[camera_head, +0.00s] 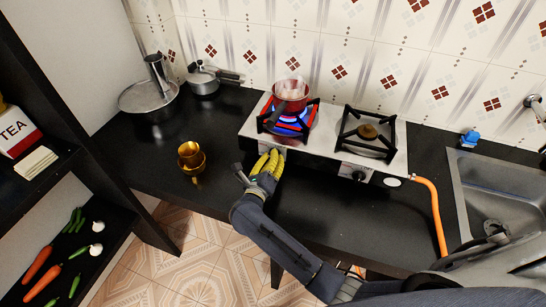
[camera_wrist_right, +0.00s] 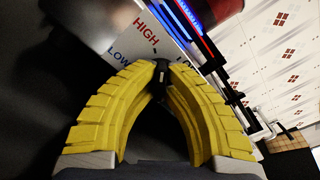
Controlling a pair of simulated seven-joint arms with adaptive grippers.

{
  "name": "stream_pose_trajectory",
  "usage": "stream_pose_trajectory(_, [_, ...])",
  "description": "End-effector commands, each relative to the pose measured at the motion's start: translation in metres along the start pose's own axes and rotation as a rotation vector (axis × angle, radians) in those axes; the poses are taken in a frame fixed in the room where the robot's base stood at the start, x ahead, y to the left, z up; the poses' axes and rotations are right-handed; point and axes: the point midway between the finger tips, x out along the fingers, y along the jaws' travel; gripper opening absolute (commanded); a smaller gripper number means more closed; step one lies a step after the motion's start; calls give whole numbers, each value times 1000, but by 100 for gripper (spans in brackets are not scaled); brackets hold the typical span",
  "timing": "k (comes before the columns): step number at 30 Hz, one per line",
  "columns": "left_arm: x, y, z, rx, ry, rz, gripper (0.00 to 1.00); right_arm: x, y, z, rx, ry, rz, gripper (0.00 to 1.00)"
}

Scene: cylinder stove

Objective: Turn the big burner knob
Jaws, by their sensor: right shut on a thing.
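The two-burner stove (camera_head: 325,147) stands on the black counter against the tiled wall. My right gripper (camera_head: 270,160) is at the stove's front panel, below the left burner (camera_head: 288,123). In the right wrist view, its yellow-padded fingers (camera_wrist_right: 162,78) close at the tips on a small black knob (camera_wrist_right: 161,68). The words HIGH and LOW show on the panel around it. The fingers hide most of the knob. The left burner shows blue flame under a red pot (camera_head: 291,95). My left gripper is not in view.
The right burner (camera_head: 368,132) shows no flame, and its black knob (camera_head: 361,177) is on the front panel. An orange hose (camera_head: 432,205) runs down at the right. A golden cup (camera_head: 190,155) and a lidded pot (camera_head: 148,97) stand left. The sink (camera_head: 490,190) is right.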

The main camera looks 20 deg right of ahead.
Motion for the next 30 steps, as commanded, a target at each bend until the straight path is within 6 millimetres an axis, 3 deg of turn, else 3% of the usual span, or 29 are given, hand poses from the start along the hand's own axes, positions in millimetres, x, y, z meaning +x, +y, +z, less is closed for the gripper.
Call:
stream_pose_trajectory(18, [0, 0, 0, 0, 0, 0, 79, 1, -1, -2, 541, 3, -3, 0])
stream_pose_trajectory(30, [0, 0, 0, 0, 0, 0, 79, 1, 0, -2, 723, 3, -3, 0])
